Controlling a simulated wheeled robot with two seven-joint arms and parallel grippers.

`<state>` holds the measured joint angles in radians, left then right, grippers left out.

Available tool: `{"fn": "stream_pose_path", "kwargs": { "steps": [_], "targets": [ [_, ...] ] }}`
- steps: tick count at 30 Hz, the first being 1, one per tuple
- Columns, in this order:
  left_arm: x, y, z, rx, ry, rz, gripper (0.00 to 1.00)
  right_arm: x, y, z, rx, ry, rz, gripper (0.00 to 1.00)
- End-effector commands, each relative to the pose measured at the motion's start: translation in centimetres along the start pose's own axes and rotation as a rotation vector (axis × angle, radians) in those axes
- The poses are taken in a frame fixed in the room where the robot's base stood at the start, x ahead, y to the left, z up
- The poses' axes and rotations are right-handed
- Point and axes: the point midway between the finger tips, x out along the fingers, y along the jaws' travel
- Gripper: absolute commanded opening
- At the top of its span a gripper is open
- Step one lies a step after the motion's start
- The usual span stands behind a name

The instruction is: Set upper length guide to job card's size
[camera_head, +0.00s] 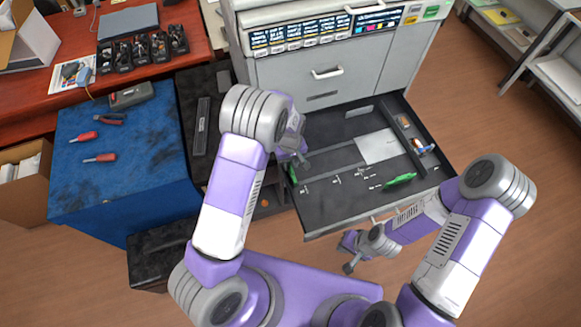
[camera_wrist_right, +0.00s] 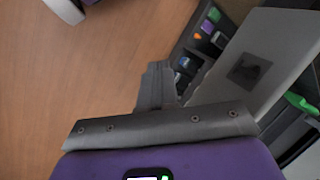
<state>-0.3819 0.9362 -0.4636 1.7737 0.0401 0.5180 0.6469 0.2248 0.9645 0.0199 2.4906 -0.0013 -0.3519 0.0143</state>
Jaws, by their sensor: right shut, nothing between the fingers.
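The printer's paper drawer (camera_head: 330,195) is pulled open, with a pale sheet or plate (camera_head: 378,147) inside at the right. A green guide (camera_head: 399,180) lies near the drawer's front right. A smaller green piece (camera_head: 292,174) shows at the left, partly hidden by my left gripper. I cannot tell which is the upper length guide, and no job card is clearly identifiable. My left gripper (camera_head: 301,161) is over the drawer's left side; its finger gap is unclear. My right gripper (camera_head: 347,268) is shut and empty outside the drawer front; its fingers show in the wrist view (camera_wrist_right: 157,86).
The printer (camera_head: 335,60) stands behind the drawer, with a closed upper drawer and handle. A blue-topped table (camera_head: 140,165) with red-handled tools stands at the left. A shelf (camera_head: 555,75) is at the far right. The wooden floor (camera_head: 470,125) is clear right of the drawer.

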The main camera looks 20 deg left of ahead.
Motion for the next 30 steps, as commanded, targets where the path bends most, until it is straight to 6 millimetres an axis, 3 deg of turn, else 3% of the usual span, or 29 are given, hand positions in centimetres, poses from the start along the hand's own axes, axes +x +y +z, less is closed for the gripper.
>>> {"fn": "stream_pose_path", "kwargs": {
  "steps": [1, 5, 11, 30],
  "targets": [
    [0.0, 0.0, 0.0, 0.0, 0.0, 0.0, 0.18, 0.0, 0.0, 0.0, 0.0, 0.0, 0.0, 0.0],
    [0.0, 0.0, 0.0, 0.0, 0.0, 0.0, 0.0, 0.0, 0.0, 0.0, 0.0, 0.0, 0.0, 0.0],
    [0.0, 0.2, 0.0, 0.001, 0.0, 0.0, 0.0, 0.0, 0.0, 0.0, 0.0, 0.0, 0.0, 0.0],
    [0.1, 4.6, 0.0, 0.002, 0.001, 0.001, 0.0, 0.4, 0.2, 0.0, 0.0, 0.0, 0.0, 0.0]
  ]
}}
